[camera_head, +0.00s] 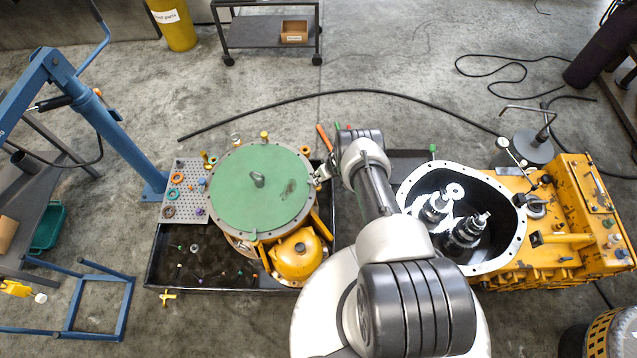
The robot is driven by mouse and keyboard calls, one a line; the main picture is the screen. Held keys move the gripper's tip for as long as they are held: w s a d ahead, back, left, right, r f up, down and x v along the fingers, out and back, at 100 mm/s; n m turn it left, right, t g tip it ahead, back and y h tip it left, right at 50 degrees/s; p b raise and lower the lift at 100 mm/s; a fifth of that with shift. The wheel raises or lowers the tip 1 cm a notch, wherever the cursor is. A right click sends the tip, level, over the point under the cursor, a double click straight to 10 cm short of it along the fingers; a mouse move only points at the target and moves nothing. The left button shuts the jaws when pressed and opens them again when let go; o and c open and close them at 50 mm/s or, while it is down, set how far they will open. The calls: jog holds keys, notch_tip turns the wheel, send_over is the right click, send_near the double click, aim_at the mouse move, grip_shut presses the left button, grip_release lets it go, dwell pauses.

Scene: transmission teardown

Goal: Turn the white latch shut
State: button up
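My gripper (322,174) is small in the picture, at the right rim of the round green cover (240,185). My own arm reaches up to it from the bottom of the picture. The fingers are too small and too hidden by the wrist to tell whether they are open or shut, or whether they touch the rim. I cannot make out a white latch for certain; one near the gripper may be hidden by the arm. The green cover lies flat and has a dark knob or eye in its middle.
An open yellow housing (477,277) with shafts stands right of my arm. A black tray (165,281) lies under the green cover, with a grey pegboard (185,212) of small parts beside it. A blue hoist (112,138) stands left. A black cable (330,94) crosses the floor behind.

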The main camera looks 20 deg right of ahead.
jog(key=b, duration=0.9)
send_near(314, 183)
jog(key=d, duration=0.2)
jog(key=b+x, duration=0.8)
jog(key=b, duration=0.1)
jog(key=shift+w+a+f+b, duration=0.2)
jog(key=shift+w+f+b, duration=0.05)
jog(key=shift+w+b, duration=0.1)
jog(key=shift+c, duration=0.3)
jog(key=c, duration=1)
jog(key=shift+d+n+y, duration=0.15)
jog(key=shift+n+y, duration=0.35)
jog(key=shift+n, duration=1)
jog(key=o, duration=1.1)
jog(key=shift+c, duration=0.2)
